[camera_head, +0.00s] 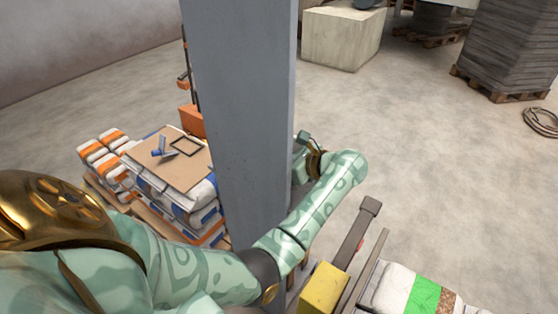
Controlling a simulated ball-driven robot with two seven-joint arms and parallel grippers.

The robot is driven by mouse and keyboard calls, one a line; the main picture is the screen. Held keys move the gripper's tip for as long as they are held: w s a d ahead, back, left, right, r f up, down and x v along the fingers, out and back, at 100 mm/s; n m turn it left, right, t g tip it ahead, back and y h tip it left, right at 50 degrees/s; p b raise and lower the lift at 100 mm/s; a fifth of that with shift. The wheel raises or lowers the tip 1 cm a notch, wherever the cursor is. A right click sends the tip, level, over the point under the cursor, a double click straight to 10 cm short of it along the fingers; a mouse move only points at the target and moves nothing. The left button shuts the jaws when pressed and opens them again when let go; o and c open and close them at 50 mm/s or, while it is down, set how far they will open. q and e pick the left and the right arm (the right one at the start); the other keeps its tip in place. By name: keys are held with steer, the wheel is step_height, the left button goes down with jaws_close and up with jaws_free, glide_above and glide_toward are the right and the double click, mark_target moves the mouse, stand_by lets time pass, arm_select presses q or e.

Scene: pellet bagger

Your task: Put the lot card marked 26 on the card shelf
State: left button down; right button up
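I see no lot card marked 26 and no card shelf that I can make out. My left arm comes in from the left, bends at the elbow right of a grey post, and its forearm runs back toward the post. A small dark part at its far end, perhaps my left gripper (303,138), shows at the post's right edge. The post hides part of this area, and I cannot tell whether the fingers are open or hold anything. My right gripper is out of view.
The grey post (240,110) blocks the middle. Left of it, stacked bags carry a cardboard sheet (150,178) with a blue item (160,153) and a dark square frame (186,146). A yellow block (323,289) and a white-green bag (420,294) are lower right.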

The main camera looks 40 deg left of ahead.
arm_select(q)
steer(key=shift+s+f, duration=0.15)
steer(key=shift+f, duration=0.25)
steer(key=c, duration=1.5)
jaws_free()
steer(key=shift+r, duration=0.1)
